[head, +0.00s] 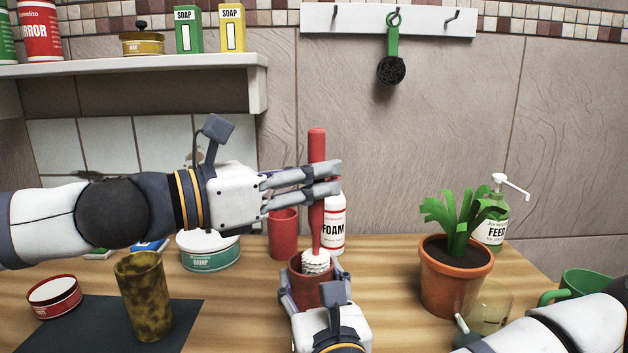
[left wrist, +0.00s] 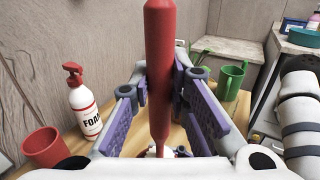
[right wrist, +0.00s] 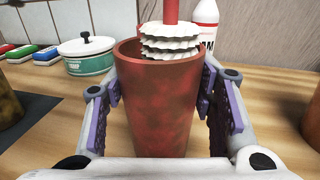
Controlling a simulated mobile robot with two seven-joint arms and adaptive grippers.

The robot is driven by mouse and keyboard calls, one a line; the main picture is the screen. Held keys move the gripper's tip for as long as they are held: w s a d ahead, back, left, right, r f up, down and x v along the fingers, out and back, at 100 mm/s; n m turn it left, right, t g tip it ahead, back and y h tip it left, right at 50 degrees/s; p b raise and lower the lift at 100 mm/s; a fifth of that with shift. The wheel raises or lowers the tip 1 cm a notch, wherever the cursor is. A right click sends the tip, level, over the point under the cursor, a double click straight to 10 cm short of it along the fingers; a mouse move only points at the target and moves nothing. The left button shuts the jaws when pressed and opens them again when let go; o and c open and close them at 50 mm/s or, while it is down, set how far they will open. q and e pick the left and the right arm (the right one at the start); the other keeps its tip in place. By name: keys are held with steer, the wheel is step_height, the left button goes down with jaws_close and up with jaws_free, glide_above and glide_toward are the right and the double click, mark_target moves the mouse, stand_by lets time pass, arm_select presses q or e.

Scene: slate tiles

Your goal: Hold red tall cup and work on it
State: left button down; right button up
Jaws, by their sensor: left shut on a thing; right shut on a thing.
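The red tall cup (right wrist: 160,110) stands upright between the fingers of my right gripper (right wrist: 160,105), which is shut on it; dark smudges mark its wall. In the head view the cup (head: 311,289) is partly hidden by my right gripper (head: 308,300). My left gripper (head: 318,180) is shut on the red handle of a brush (head: 317,146), held upright above the cup. The brush's white bristles (right wrist: 170,42) are at the cup's mouth, the lower part inside the rim. The left wrist view shows the red handle (left wrist: 160,60) between the purple finger pads.
Behind stand another red cup (head: 283,235) and a foam bottle (head: 335,225). A brown-stained cup (head: 145,295) stands on a dark mat (head: 190,318) at left. A potted plant (head: 455,275) and green cup (head: 585,282) are at right. A green-handled brush (head: 391,55) hangs above.

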mark_target(310, 229)
arm_select(q)
steer(key=shift+f, duration=2.3)
steer(key=shift+w+a, duration=0.1)
steer(key=shift+a, duration=0.2)
steer(key=shift+w+a, duration=0.1)
steer(key=shift+w, duration=0.2)
steer(key=shift+r, duration=2.5)
steer(key=shift+f, duration=2.5)
steer(key=shift+s, duration=0.1)
